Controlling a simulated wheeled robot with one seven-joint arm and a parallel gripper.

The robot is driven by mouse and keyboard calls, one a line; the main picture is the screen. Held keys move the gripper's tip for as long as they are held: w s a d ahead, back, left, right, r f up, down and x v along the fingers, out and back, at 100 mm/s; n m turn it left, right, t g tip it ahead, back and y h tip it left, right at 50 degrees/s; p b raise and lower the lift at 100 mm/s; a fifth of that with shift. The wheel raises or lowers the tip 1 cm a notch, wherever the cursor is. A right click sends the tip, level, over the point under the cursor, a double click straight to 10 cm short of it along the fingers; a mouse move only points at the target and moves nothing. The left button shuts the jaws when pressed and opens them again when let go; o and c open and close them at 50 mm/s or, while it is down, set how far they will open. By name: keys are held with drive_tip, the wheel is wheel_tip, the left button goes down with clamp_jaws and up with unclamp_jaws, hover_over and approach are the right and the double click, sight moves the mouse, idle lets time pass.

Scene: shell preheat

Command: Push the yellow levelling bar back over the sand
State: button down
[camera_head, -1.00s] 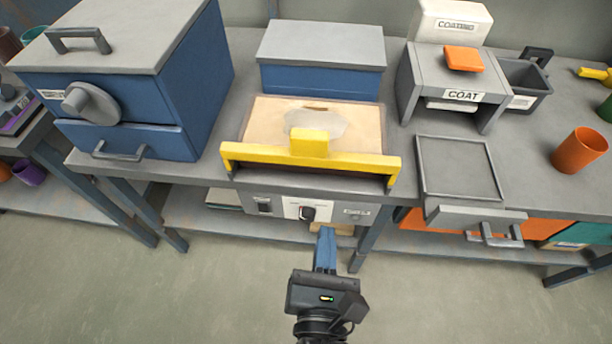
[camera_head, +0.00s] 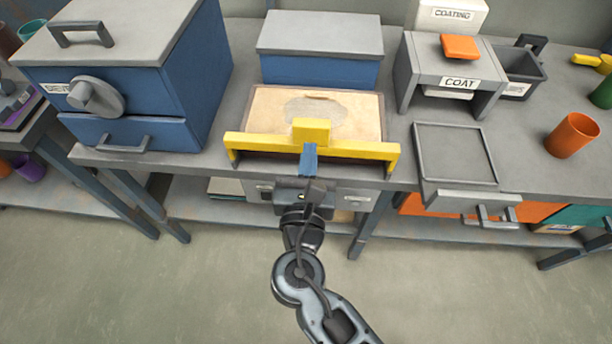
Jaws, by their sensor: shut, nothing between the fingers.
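The yellow levelling bar (camera_head: 357,149) spans the front edge of the sand tray, with a raised yellow block at its middle. The sand (camera_head: 263,108) lies behind the bar in a shallow bed, with a greyish oval patch and a small dark mark near its back. My gripper (camera_head: 308,160) is shut and empty, its blue fingers pointing at the bar just below the yellow block. The fingertips overlap the bar in the picture; I cannot tell whether they touch it. My gripper's body hides part of the control panel below the bench edge.
A blue box with a grey lid (camera_head: 320,68) stands behind the sand. A blue oven-like cabinet (camera_head: 150,100) is at left. The coating stand (camera_head: 452,60), a grey tray (camera_head: 456,140) and an orange cup (camera_head: 572,135) are at right. Open floor lies in front.

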drive_tip(key=shift+w, duration=1)
drive_tip(key=shift+w, duration=0.1)
drive_tip(key=b, duration=0.4)
hover_over(318, 94)
drive_tip(key=shift+s+a+f, duration=0.1)
drive_tip(key=shift+s, duration=0.15)
drive_tip(key=shift+w, duration=0.25)
drive_tip(key=shift+w+r, duration=0.1)
drive_tip(key=shift+r, duration=0.25)
